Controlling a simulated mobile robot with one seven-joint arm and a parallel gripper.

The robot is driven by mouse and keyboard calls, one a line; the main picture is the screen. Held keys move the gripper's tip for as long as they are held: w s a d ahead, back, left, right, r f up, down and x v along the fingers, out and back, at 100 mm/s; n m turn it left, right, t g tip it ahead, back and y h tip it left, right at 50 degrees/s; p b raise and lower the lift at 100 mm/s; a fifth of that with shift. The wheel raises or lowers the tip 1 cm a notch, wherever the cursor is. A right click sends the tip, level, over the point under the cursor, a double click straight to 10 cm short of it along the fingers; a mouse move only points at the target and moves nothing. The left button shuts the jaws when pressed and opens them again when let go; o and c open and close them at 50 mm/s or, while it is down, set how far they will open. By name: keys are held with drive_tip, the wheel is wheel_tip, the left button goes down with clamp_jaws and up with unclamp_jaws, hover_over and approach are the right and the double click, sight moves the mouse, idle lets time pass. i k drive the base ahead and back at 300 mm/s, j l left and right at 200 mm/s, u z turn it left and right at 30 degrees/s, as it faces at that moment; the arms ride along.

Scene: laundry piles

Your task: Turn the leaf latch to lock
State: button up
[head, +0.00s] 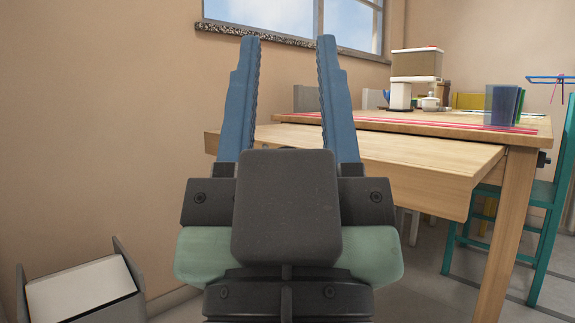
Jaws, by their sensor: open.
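My gripper (288,42) is open, its two blue fingers pointing up and away in the middle of the head view. Nothing is between the fingers. A wooden table leaf (420,168) is level at the near side of the wooden table (460,132), behind and to the right of my gripper. My fingers cover part of the leaf. A small dark fitting (543,159) shows at the table's right end; I cannot tell whether it is the leaf latch or how it is turned. No other latch is clearly visible.
A grey bin with a white top (80,289) stands at lower left. A teal chair (545,200) stands at right. Blue and green cups (502,105), a coffee maker (415,75) and a small pot (430,104) are on the table. The window (290,20) is behind.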

sight(541, 159)
drive_tip(key=z, duration=1.15)
